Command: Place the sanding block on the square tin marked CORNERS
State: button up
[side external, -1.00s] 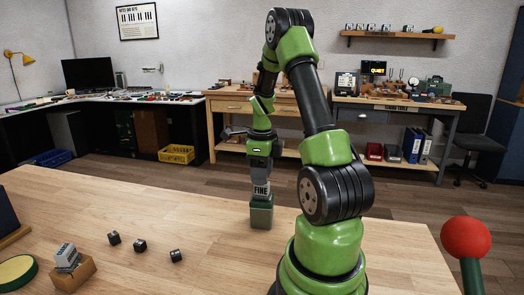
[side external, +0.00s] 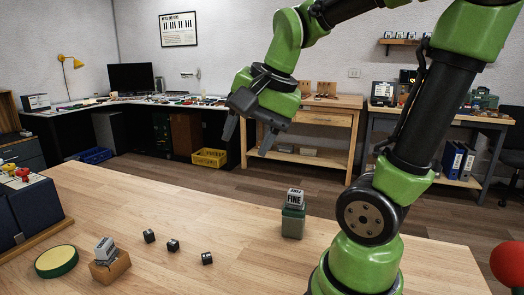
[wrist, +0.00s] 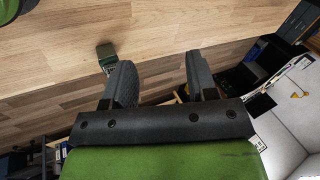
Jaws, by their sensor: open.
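The sanding block (side external: 294,198), a grey block with a white face lettered FINE, sits upright on top of the green square tin (side external: 292,223) on the table. I cannot read any CORNERS marking on the tin. My gripper (side external: 247,140) is open and empty, raised high above the table, up and left of the block and apart from it. In the wrist view my two fingers (wrist: 158,62) are spread with nothing between them. The tin (wrist: 105,49) shows there beyond the left fingertip, which partly hides the block.
Three small dark cubes (side external: 173,245) lie on the table to the left. Beyond them are a small brown box (side external: 110,270) with a grey block on it, a round green-rimmed pad (side external: 56,262) and a dark blue case (side external: 30,212). A red ball (side external: 508,262) stands at right.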

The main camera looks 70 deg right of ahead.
jog(key=s+a+n+t+y, duration=0.2)
jog(key=s+a+n, duration=0.3)
jog(key=n, duration=0.5)
jog(key=shift+a+r+n, duration=0.15)
jog(key=shift+a+n, duration=0.25)
jog(key=shift+a, duration=0.85)
